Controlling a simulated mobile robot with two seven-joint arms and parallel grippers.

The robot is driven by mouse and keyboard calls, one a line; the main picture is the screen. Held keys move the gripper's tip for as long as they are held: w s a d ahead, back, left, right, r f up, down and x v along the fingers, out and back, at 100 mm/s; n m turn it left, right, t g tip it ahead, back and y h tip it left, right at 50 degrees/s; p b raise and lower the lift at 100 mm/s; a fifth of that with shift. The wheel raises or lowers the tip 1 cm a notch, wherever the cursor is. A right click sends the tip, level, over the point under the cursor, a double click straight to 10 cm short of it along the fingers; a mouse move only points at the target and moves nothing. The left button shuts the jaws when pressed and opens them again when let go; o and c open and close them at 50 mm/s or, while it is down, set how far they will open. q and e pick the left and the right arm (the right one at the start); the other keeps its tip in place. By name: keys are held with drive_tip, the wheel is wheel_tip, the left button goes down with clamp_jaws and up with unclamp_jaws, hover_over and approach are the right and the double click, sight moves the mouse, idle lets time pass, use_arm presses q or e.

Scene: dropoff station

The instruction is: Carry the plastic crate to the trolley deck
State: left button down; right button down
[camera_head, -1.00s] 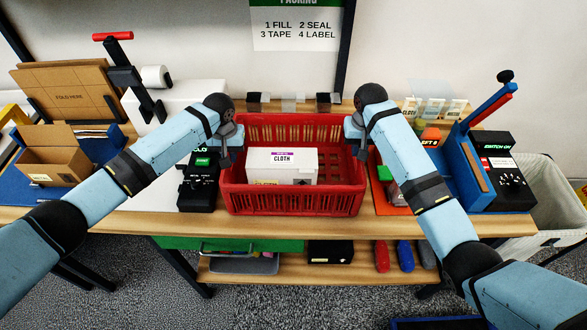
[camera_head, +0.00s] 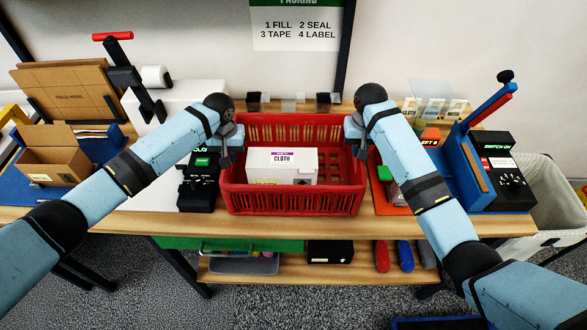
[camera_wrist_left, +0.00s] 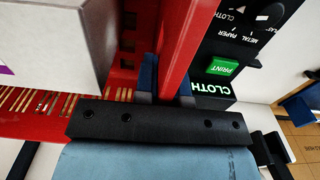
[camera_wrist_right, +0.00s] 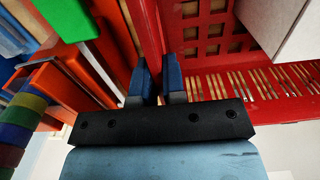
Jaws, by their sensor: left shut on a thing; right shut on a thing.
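The red plastic crate (camera_head: 292,203) sits in the middle of the bench in the head view, with a white box labelled CLOTH (camera_head: 282,168) inside it. My left gripper (camera_head: 226,158) is at the crate's left side. In the left wrist view its fingers (camera_wrist_left: 166,88) are shut on the crate's side wall (camera_wrist_left: 183,40). My right gripper (camera_head: 358,150) is at the crate's right side. In the right wrist view its fingers (camera_wrist_right: 160,82) straddle the crate's other side wall (camera_wrist_right: 150,30) and are shut on it. The trolley deck cannot be made out.
A black label printer (camera_head: 200,185) stands close to the crate's left. An orange tray (camera_head: 392,200) with small items and a blue sealing device (camera_head: 470,160) are at the right. A cardboard box (camera_head: 55,160) is at the left. A lower shelf (camera_head: 290,270) holds tools.

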use_arm(q)
drive_tip(key=shift+w+r, duration=0.1)
drive_tip(key=shift+r, duration=0.05)
use_arm(e)
drive_tip(key=shift+w+r, duration=0.1)
drive_tip(key=shift+r, duration=0.05)
